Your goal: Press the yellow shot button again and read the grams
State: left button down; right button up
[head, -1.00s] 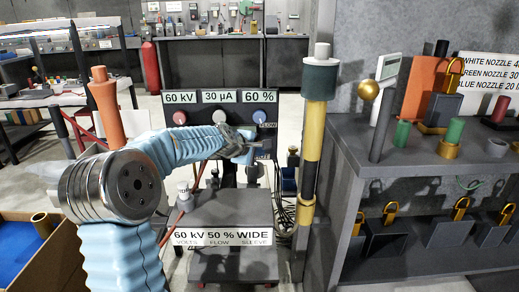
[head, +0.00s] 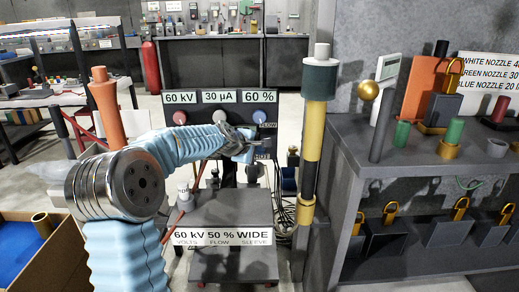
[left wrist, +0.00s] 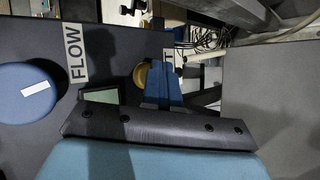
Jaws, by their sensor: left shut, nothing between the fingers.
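The dark control panel (head: 205,150) carries the signs 60 kV, 30 µA and 60 % above a red, a white and a blue knob. My left gripper (head: 252,152) is at the lower right of its face, by the FLOW label. In the left wrist view my left gripper (left wrist: 164,82) is shut and empty. A yellow round button (left wrist: 140,76) sits just left of the fingertips, partly covered by them; I cannot tell whether they touch. A small greenish display (left wrist: 100,97) shows at an angle, with no readable grams. My right gripper is not in view.
A blue knob (left wrist: 27,92) is left of the button. A yellow and black post (head: 312,150) stands right of the panel. A grey shelf (head: 430,160) with nozzles and padlocks fills the right. A box (head: 62,262) is at lower left.

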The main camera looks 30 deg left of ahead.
pick_arm(q)
jog(key=shift+s, duration=0.1)
jog(key=shift+s+d, duration=0.45)
jog(key=shift+s, duration=0.2)
jog(key=s+d, duration=0.1)
jog(key=s, duration=0.2)
jog(key=s+d, duration=0.1)
jog(key=shift+s+d, duration=0.15)
jog(key=shift+d, duration=0.15)
dwell(0.7)
